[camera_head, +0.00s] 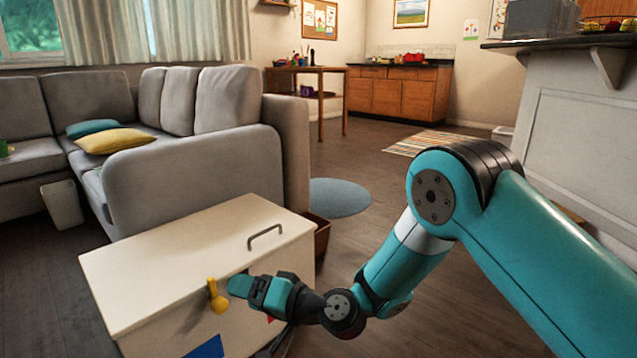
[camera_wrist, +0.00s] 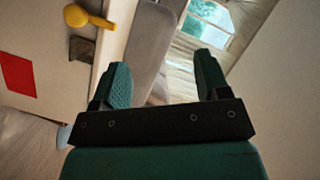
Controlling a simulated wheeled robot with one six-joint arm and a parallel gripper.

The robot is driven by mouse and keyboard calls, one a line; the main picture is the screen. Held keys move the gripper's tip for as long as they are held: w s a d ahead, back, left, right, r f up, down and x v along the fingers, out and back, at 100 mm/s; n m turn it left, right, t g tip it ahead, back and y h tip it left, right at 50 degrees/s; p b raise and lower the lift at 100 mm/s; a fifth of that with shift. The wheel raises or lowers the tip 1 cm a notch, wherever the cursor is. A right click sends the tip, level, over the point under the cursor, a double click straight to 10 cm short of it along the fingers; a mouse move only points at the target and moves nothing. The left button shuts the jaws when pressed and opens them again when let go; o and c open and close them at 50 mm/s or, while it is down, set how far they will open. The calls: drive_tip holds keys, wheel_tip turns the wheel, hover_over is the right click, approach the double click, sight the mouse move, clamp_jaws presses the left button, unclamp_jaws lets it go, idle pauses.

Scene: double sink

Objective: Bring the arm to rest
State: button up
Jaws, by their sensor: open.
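My gripper (camera_head: 240,287) is at the end of my teal arm, low at the front of a white chest, close to a yellow knob (camera_head: 217,297) on the chest's front. In the wrist view my gripper (camera_wrist: 160,85) shows two teal fingers spread apart with nothing between them. The yellow knob (camera_wrist: 76,17) shows there at the upper left, outside the fingers and apart from them. My arm reaches in from the right and is bent at the elbow.
The white chest (camera_head: 170,255) has a closed lid with a grey handle (camera_head: 265,237). A grey sofa (camera_head: 200,180) stands behind it. A blue round rug (camera_head: 340,197) lies on the floor. A counter (camera_head: 590,130) stands at the right. The floor in the middle is clear.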

drive_tip(key=s+d+r+n+g+h+p, duration=0.1)
drive_tip(key=s+d+r+n+g+h, duration=0.2)
drive_tip(key=r, duration=0.4)
drive_tip(key=s+d+r+n+g+h+p, duration=0.1)
drive_tip(key=s+d+r+n+p, duration=0.1)
drive_tip(key=s+d+r, duration=0.5)
drive_tip(key=s+d+r+g+h+p, duration=0.1)
drive_tip(key=s+d+r+h, duration=0.3)
drive_tip(key=s+d, duration=0.4)
drive_tip(key=s+d+r+g+h+p, duration=0.1)
drive_tip(key=s+d+r+h+p, duration=0.15)
drive_tip(key=s+d, duration=0.5)
wheel_tip(320, 180, up, 38)
drive_tip(key=d+p, duration=0.2)
drive_tip(key=p, duration=3.5)
drive_tip(key=shift+w+d+r+h, duration=0.15)
drive_tip(key=shift+w+r+h, duration=0.05)
drive_tip(key=shift+w+h, duration=0.15)
